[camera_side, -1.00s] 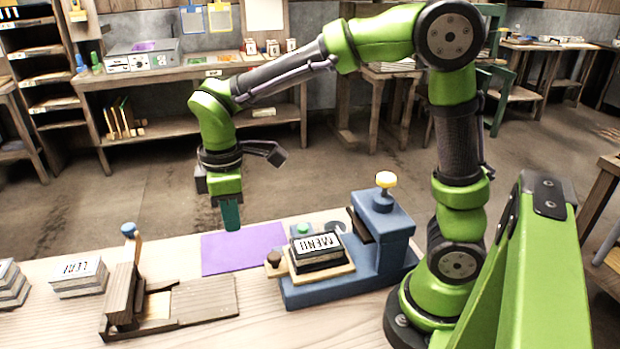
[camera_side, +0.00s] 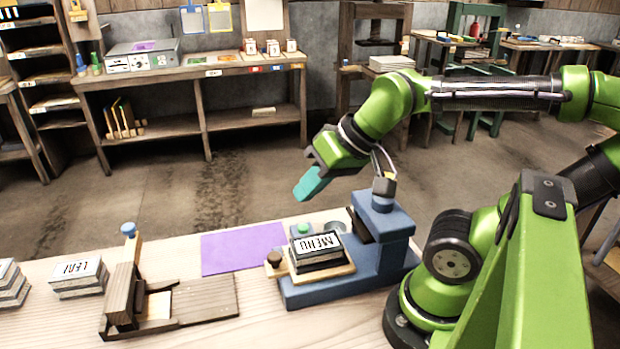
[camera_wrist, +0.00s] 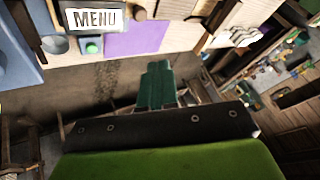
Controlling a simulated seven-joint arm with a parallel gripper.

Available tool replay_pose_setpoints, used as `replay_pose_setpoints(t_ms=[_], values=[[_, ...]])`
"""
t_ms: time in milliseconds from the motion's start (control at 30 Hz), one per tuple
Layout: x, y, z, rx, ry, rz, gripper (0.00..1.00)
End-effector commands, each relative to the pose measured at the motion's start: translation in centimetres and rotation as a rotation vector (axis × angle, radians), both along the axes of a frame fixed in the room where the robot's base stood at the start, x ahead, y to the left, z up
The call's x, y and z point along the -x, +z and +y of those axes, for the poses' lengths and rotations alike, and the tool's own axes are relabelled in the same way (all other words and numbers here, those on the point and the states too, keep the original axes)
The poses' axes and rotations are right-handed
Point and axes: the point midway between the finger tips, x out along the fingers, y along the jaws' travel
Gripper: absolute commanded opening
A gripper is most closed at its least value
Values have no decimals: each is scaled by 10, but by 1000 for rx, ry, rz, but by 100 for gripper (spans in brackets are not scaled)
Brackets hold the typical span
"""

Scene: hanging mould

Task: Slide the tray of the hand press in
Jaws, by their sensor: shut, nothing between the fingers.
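The blue hand press (camera_side: 395,222) stands on the wooden bench. Its light wooden tray (camera_side: 343,271) sticks out to the left of the press column, over the blue base, with a dark round knob (camera_side: 274,258) at its left end. A block marked MENU (camera_side: 318,244) lies on the tray, and also shows in the wrist view (camera_wrist: 93,19). My gripper (camera_side: 302,195) is shut and empty, tilted down to the left, in the air above and behind the tray. It also shows in the wrist view (camera_wrist: 157,66). My wrist hides most of the press's top knob.
A green button (camera_side: 303,229) is behind the tray. A purple sheet (camera_side: 242,248) lies left of the press. A wooden fixture (camera_side: 170,305) with a blue-knobbed handle stands front left, beside stacked blocks (camera_side: 78,277). The air left of the tray is clear.

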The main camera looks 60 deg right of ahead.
Motion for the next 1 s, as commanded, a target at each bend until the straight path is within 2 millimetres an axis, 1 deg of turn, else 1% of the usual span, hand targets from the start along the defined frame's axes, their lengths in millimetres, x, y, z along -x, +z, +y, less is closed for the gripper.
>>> replay_pose_setpoints(t_ms=[67,167,367,600,700,800,867,933,1000], values=[[-5,-9,2,2,11,47,0],[-23,-13,7,22,42,114,0],[-71,-23,20,120,185,313,0],[-128,-49,36,263,400,568,0],[-149,-61,42,319,489,670,0],[-166,-70,47,360,566,760,0],[-174,-69,48,377,600,797,0],[-178,-60,48,385,627,818,0],[-176,-50,48,385,648,826,0]])
